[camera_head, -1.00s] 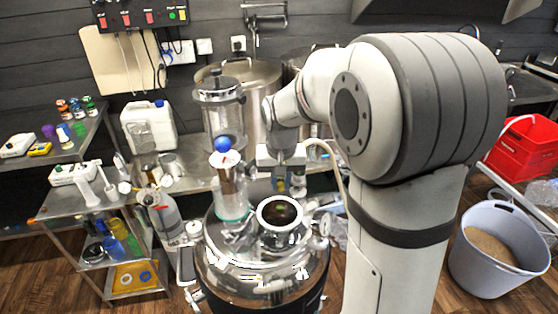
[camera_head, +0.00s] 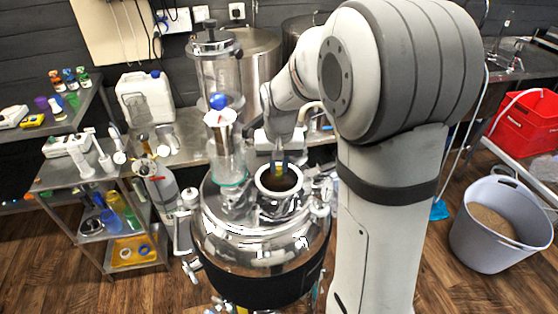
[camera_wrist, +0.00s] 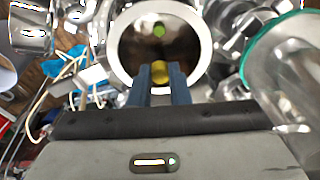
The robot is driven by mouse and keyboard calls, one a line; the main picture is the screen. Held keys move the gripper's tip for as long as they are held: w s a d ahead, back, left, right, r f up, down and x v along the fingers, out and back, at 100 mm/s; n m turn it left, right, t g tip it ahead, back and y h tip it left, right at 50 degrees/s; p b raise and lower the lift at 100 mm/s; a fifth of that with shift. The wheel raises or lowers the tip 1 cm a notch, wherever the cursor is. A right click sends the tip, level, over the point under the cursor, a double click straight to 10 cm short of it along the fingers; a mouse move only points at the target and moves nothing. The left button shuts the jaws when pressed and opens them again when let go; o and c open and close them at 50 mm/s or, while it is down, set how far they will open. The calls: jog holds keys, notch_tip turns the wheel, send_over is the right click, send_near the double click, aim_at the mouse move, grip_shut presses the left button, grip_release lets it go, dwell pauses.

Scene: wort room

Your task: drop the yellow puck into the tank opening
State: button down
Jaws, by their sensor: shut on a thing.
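The yellow puck (camera_wrist: 160,72) is held between the two blue fingertips of my gripper (camera_wrist: 160,80) in the wrist view. My gripper is shut on it. The tank opening (camera_wrist: 128,48) is a round port with a pale rim, just beyond the fingertips in that view. Its inside is dark, with a small green spot. In the head view my gripper (camera_head: 279,168) is over the opening (camera_head: 278,186) on top of the shiny steel tank (camera_head: 262,250). The puck is small there, and I cannot tell its exact height above the rim.
A glass cylinder (camera_head: 229,160) with a blue ball on top stands on the tank lid, left of the opening. It is close on the right in the wrist view (camera_wrist: 293,75). Valves and fittings surround the port. A grey bucket (camera_head: 497,225) stands on the floor at right.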

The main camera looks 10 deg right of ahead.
jog(key=shift+f, duration=0.45)
jog(key=shift+s, duration=0.1)
jog(key=c, duration=1.3)
grip_release()
jog(key=shift+r, duration=0.1)
jog(key=r, duration=0.5)
jog(key=s+r+b, duration=0.1)
jog(key=r, duration=0.1)
jog(key=shift+a+r, duration=0.1)
jog(key=shift+r, duration=0.2)
